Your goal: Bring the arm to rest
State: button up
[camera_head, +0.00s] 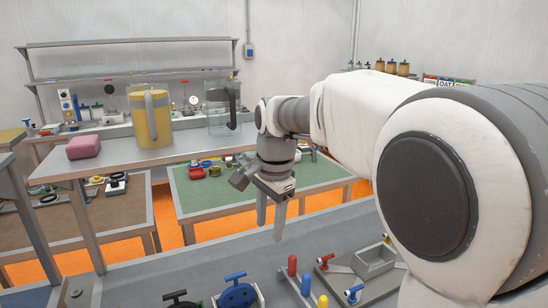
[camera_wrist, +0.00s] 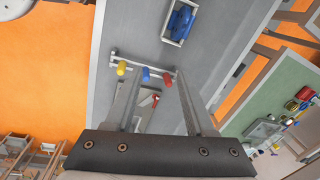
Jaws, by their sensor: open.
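My gripper (camera_head: 270,218) hangs from my arm with its fingers pointing down, above the near grey workbench (camera_head: 335,226). Its two fingers are apart and nothing is between them. In the wrist view my gripper (camera_wrist: 155,75) shows its two long fingers reaching over the bench, with a rack of coloured pegs beyond and partly between them. My white and grey arm fills the right side of the head view.
The bench bears red (camera_head: 292,265), blue and yellow pegs, a blue handwheel (camera_head: 238,296), and a grey open box (camera_head: 374,261). A yellow pitcher (camera_head: 151,118), a clear pitcher (camera_head: 222,108) and a pink block (camera_head: 83,147) stand on the shelf behind. A green-topped table (camera_head: 200,194) lies beyond.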

jog(key=s+d+r+n+t, duration=0.2)
jog(key=s+d+r+n, duration=0.15)
jog(key=s+d, duration=0.7)
jog(key=s+d+f+n+t, duration=0.1)
jog(key=s+d+f+n, duration=0.1)
jog(key=s, duration=0.4)
jog(key=s+d+f+n+t, duration=0.1)
jog(key=s+d+f+n, duration=0.1)
jog(key=s+d+n, duration=0.1)
jog(key=s+n, duration=0.1)
jog(key=s, duration=0.1)
jog(key=shift+s+d+f+h, duration=0.2)
jog(key=shift+s+f+h, duration=0.05)
jog(key=shift+s+h, duration=0.15)
jog(key=shift+a+n, duration=0.1)
jog(key=shift+n, duration=0.15)
